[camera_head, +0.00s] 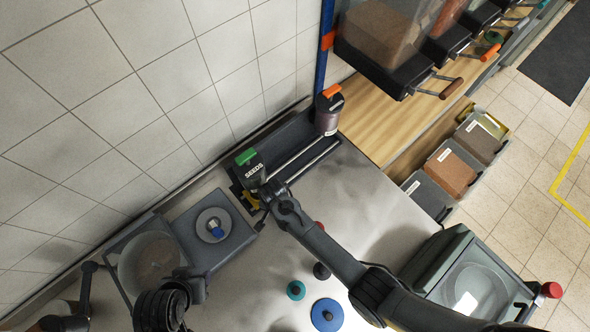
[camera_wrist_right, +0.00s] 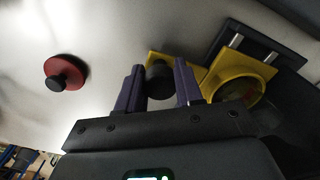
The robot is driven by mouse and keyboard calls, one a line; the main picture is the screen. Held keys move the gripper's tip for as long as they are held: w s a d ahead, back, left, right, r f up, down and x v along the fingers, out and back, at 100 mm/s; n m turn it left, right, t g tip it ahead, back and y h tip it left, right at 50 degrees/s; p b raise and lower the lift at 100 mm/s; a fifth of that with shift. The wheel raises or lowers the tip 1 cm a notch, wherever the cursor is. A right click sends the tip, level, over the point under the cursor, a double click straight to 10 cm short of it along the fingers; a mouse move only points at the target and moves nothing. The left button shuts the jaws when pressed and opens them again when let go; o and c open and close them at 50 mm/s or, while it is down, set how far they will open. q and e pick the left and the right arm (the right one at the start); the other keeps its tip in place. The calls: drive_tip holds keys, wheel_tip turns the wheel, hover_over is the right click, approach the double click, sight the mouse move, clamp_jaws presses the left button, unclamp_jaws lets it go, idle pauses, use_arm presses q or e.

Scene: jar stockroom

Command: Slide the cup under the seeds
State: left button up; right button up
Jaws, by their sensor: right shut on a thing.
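The seeds canister (camera_head: 252,172), grey with a green top and a SEEDS label, stands at the back wall at the left end of a dark rail base. The yellow cup (camera_head: 250,201) shows only in part just below it, near my right gripper (camera_head: 266,196). In the right wrist view the yellow cup (camera_wrist_right: 243,92) has a round opening and a black knob (camera_wrist_right: 158,82). The purple fingers of my right gripper (camera_wrist_right: 159,88) are shut on that knob. My left gripper (camera_head: 196,287) is at lower left, its fingers unclear.
Two rails (camera_head: 305,160) run right to a maroon canister (camera_head: 328,115). A grey scale-like unit (camera_head: 235,242) and a round-bowled tray (camera_head: 118,262) stand left. A blue disc (camera_head: 327,315) and a teal disc (camera_head: 296,290) lie in front. The steel counter's middle is mostly clear.

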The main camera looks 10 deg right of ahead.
drive_tip(key=o, duration=1)
drive_tip(key=shift+r, duration=3)
